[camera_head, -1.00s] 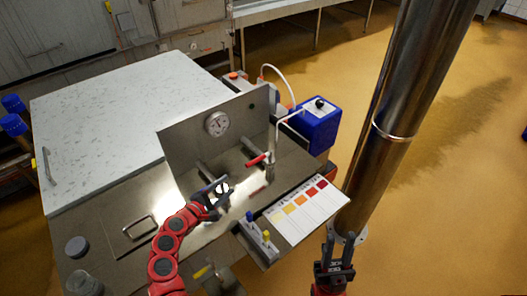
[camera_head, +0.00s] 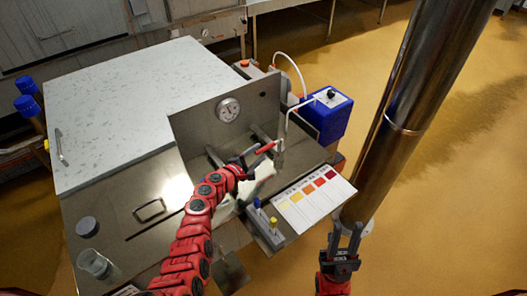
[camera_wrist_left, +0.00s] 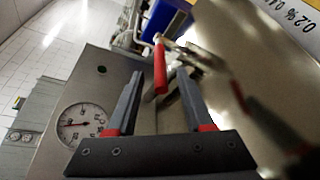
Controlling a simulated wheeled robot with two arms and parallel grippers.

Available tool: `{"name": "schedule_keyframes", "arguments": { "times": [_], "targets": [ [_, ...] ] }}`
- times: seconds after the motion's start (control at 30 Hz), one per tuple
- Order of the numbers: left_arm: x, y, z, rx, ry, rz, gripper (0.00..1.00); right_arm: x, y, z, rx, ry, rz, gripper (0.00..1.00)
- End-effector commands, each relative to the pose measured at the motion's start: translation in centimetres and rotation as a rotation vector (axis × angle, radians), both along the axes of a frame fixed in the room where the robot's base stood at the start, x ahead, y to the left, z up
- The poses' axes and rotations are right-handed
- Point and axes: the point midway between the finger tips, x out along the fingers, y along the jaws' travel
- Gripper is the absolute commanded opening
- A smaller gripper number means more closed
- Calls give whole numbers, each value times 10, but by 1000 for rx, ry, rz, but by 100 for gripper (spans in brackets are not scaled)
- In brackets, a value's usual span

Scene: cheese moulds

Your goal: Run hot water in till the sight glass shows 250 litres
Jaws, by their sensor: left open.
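The red lever (camera_head: 266,147) of a tap sits on the metal unit, beside the thin upright pipe (camera_head: 281,152). My left gripper (camera_head: 252,160) is open at the lever. In the left wrist view the red lever (camera_wrist_left: 160,66) lies between and beyond the spread fingers (camera_wrist_left: 158,105); I cannot tell whether they touch it. A round dial gauge (camera_head: 228,110) is on the upright metal panel; it also shows in the left wrist view (camera_wrist_left: 80,123). I cannot make out a sight glass or a litre reading. My right gripper (camera_head: 344,238) is open and empty.
A blue container (camera_head: 327,122) stands behind the tap. A colour chart card (camera_head: 315,199) and a small holder with blue-topped and yellow-topped pieces (camera_head: 264,225) lie at the front. A steel column (camera_head: 408,110) rises at right. A jar (camera_head: 95,264) stands front left.

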Motion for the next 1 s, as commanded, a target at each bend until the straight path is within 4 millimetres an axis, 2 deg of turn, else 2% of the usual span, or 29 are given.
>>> {"name": "schedule_keyframes", "arguments": {
  "times": [0.17, 0.33, 0.73, 1.0],
  "targets": [
    [19, -13, -9, 2, -1, 0, 52, 0, 0, -19, 0, 0, 0, 34],
    [30, -21, -11, 0, 1, -1, 52, 0, 0, -27, 0, 0, 0, 34],
    [34, -23, -10, 2, 1, 3, 52, 0, 0, -28, 0, 0, 0, 34],
    [34, -23, -10, 2, 1, 3, 3, 0, 0, -28, 0, 0, 0, 34]
  ]
}}
